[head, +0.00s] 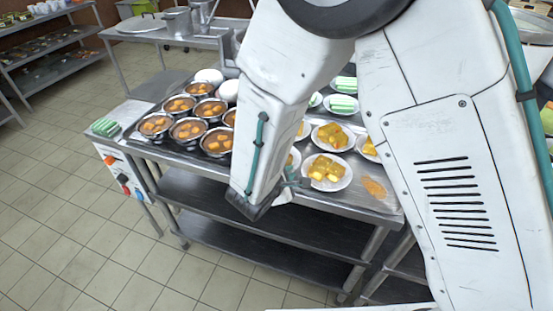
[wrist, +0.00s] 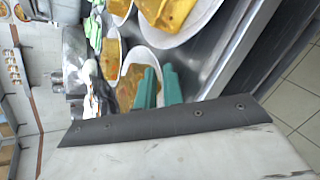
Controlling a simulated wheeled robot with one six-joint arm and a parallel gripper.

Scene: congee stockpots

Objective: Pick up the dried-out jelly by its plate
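In the wrist view, the two teal fingers of my gripper (wrist: 160,72) stand a little apart, at the rim of a white plate (wrist: 152,58). Brownish-orange jelly (wrist: 130,79) lies flat on this plate, partly hidden by the fingers; it looks like the dried-out one, but I cannot be sure. Whether the rim lies between the fingers is unclear. In the head view, my gripper (head: 291,184) is at the table's front edge, and my arm hides most of the nearby plate (head: 294,158). The plate rests on the steel table (head: 330,198).
A plate of glossy yellow jelly (head: 327,171) stands close on the right, with another plate (head: 333,136) behind. Metal bowls of orange dessert (head: 188,130) crowd the left. Green jelly plates (head: 342,104) are at the back. An orange smear (head: 374,187) marks the table at right.

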